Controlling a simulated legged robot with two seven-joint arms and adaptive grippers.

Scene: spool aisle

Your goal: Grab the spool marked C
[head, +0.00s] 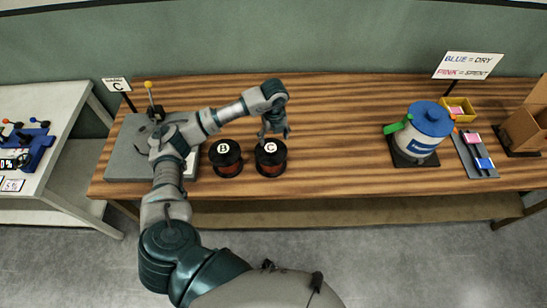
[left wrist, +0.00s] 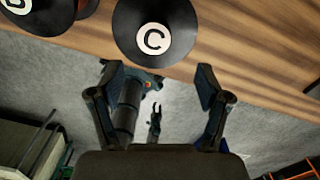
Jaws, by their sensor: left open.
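The spool marked C (head: 271,157) stands upright on the wooden table, with black flanges, a reddish-brown winding and a white round label. In the left wrist view spool C (left wrist: 153,40) is at the top centre, beyond the fingertips. My left gripper (head: 274,132) is at the far side of spool C, just above its top edge in the picture. In the left wrist view its fingers (left wrist: 158,80) are apart with nothing between them. A small dark claw that appears to be my right gripper (left wrist: 155,115) hangs low in that view; its jaw state is unclear.
The spool marked B (head: 225,157) stands close to the left of C. A grey board (head: 125,160) and a sign reading C (head: 117,85) are further left. A blue-lidded canister (head: 418,135) stands at right. The table between C and the canister is clear.

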